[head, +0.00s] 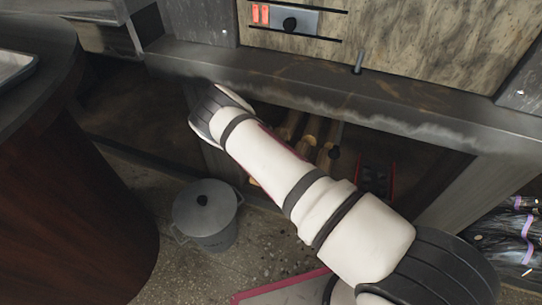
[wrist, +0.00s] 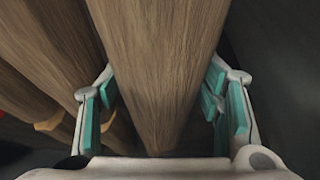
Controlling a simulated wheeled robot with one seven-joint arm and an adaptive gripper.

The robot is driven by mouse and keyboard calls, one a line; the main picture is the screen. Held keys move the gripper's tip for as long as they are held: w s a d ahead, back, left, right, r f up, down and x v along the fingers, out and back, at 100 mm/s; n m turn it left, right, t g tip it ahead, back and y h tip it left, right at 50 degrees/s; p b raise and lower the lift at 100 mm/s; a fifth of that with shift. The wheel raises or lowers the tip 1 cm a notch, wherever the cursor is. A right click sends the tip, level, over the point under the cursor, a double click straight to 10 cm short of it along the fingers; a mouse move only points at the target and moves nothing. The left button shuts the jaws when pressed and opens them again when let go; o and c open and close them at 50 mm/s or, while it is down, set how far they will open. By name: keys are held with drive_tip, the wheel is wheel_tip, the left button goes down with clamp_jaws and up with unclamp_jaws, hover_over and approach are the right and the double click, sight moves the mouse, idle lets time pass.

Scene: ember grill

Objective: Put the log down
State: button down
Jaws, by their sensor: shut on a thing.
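In the wrist view, a brown wooden log (wrist: 158,65) lies between the teal finger pads of my gripper (wrist: 163,105). The gripper is shut on this log, with pads on both of its sides. Other logs (wrist: 50,55) lie close on the left in the wrist view. In the head view, several logs (head: 327,145) show in the recess under the grill's ledge, beyond my arm. My arm reaches into that recess, and my gripper and the held log are hidden there. I cannot tell whether the held log touches a surface.
The grill's dark ledge (head: 300,92) runs over the recess, close above my arm. A grey lidded pot (head: 205,222) stands on the floor left of my arm. A round dark wooden table (head: 60,190) is at left. Dark bags (head: 508,232) lie at right.

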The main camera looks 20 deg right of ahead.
drive_tip(key=shift+s+a+f+b, duration=0.1)
drive_tip(key=shift+f+b, duration=0.3)
drive_tip(key=shift+f, duration=1.2)
drive_tip(key=c, duration=0.8)
unclamp_jaws()
drive_tip(key=shift+s+f, duration=0.1)
drive_tip(key=shift+f, duration=0.05)
drive_tip(key=shift+o, duration=0.2)
